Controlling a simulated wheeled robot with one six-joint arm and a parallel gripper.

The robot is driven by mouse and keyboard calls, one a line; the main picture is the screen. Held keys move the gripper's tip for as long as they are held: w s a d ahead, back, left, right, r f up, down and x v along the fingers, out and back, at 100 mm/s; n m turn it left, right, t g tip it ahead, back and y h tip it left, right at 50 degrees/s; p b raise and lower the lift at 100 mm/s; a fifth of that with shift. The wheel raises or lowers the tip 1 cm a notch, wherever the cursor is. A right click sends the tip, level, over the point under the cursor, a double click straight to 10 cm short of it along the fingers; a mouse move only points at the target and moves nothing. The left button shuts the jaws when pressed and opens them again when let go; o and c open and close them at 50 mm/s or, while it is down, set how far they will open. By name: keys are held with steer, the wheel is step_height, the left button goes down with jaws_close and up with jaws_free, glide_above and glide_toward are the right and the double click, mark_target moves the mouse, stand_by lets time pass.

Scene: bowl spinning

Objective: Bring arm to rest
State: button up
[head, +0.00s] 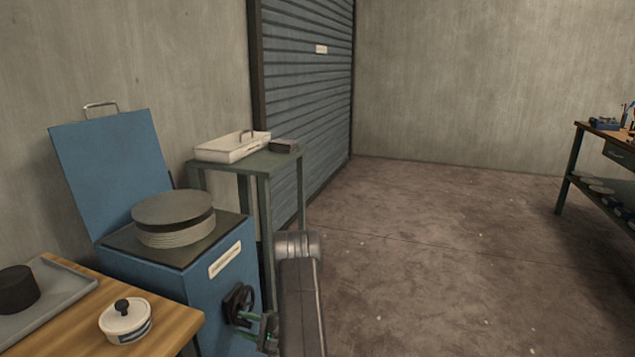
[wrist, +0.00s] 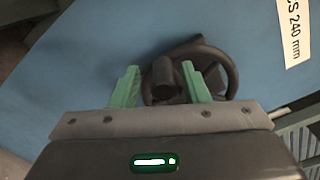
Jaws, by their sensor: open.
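My gripper (wrist: 162,82) is open in the wrist view, with its two green fingers on either side of the knob of a black handwheel (wrist: 205,62). I cannot tell whether the fingers touch the knob. The handwheel is on the front of a blue machine (wrist: 110,45). In the head view my gripper (head: 255,327) is low beside the handwheel (head: 239,303), partly hidden by my own arm. The blue machine (head: 225,300) has its lid (head: 110,170) raised and a round stack of discs (head: 175,225) on top.
A wooden table (head: 165,335) at lower left holds a white lidded pot (head: 125,320) and a grey tray (head: 75,285) with a dark cylinder (head: 17,288). A green side table (head: 262,160) with a white box (head: 232,147) stands behind. The floor to the right is clear up to a workbench (head: 590,135).

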steer(key=shift+w+d+f+n+b, duration=0.1)
steer(key=shift+f+n+b, duration=0.3)
steer(key=shift+n, duration=0.5)
